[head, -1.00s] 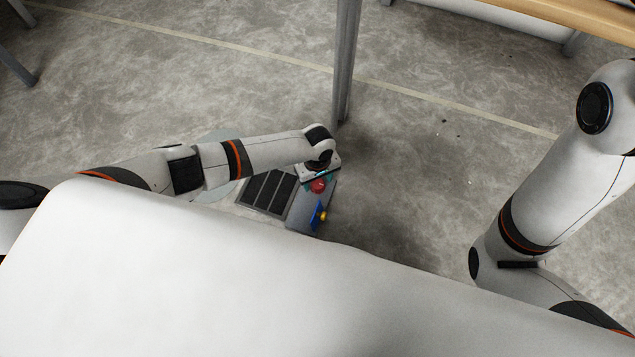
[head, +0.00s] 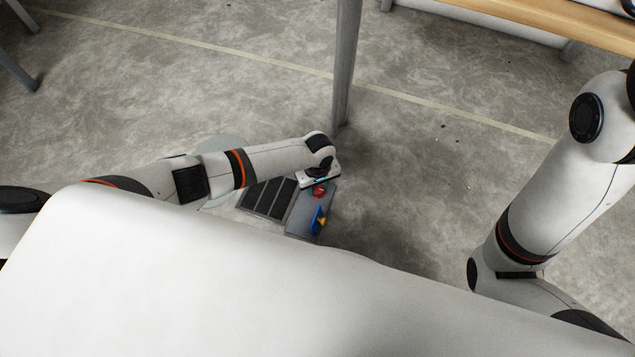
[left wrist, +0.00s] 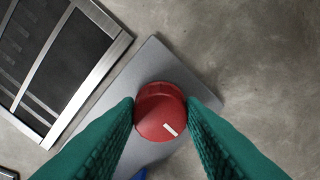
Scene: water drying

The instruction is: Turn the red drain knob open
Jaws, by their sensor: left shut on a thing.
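The red drain knob (left wrist: 160,112) stands on a grey panel (left wrist: 150,62) in the left wrist view. It has a white mark on its top, pointing to the lower right. The green fingers of my left gripper (left wrist: 161,118) are on both sides of the knob, shut on it. In the head view the knob (head: 319,190) shows just below my left wrist, and the gripper's fingers are mostly hidden. My right arm (head: 540,215) is at the right of the head view; its gripper is not in view.
A blue and yellow part (head: 318,220) sits on the same panel near the knob. A dark slatted grate (head: 268,197) is left of it. A grey table leg (head: 345,65) stands just behind. Floor (head: 420,180) to the right is clear.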

